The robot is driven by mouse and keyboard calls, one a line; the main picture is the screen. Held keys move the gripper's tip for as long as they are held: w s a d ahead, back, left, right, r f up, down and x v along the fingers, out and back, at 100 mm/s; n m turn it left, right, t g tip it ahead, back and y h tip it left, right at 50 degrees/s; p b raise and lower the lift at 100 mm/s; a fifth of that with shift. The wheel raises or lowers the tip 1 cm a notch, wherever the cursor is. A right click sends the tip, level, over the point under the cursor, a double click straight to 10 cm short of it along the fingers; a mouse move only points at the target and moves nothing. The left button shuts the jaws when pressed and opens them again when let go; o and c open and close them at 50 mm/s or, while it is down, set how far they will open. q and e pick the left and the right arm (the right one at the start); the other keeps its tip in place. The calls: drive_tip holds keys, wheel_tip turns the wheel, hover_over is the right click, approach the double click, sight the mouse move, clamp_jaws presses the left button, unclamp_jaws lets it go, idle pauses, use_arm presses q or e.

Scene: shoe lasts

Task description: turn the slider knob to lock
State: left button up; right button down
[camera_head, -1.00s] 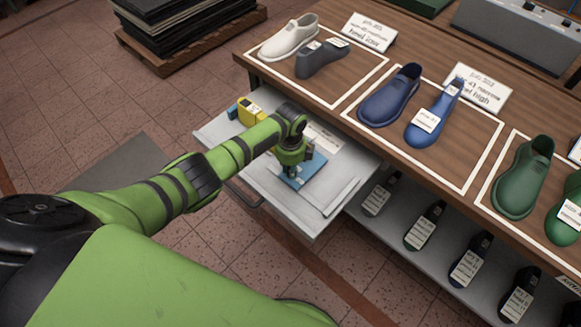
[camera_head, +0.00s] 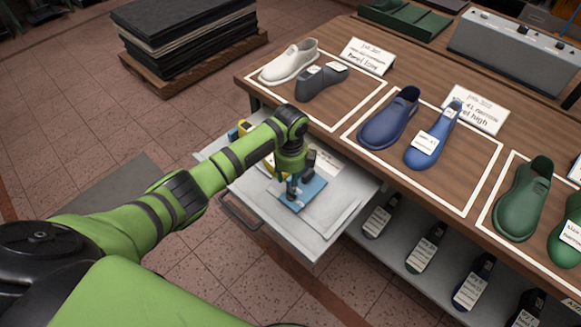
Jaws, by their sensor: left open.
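My left gripper (camera_head: 293,188) points down over the pulled-out drawer, with its fingertips above or at a blue flat piece (camera_head: 313,191). Its jaws are open. A small grey part shows at the fingertips, but I cannot tell whether it is the slider knob or part of the gripper. I cannot make out the knob or its lock mark clearly. My right gripper is not in view.
The grey drawer (camera_head: 308,240) sticks out under the wooden table (camera_head: 347,112). White, blue (camera_head: 390,118) and green shoes (camera_head: 524,200) stand on the table with lasts and cards. More lasts fill the lower shelf.

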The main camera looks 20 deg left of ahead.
use_arm(q)
wheel_tip(320, 180, up, 5)
drive_tip(key=shift+r, duration=0.1)
idle(0.6)
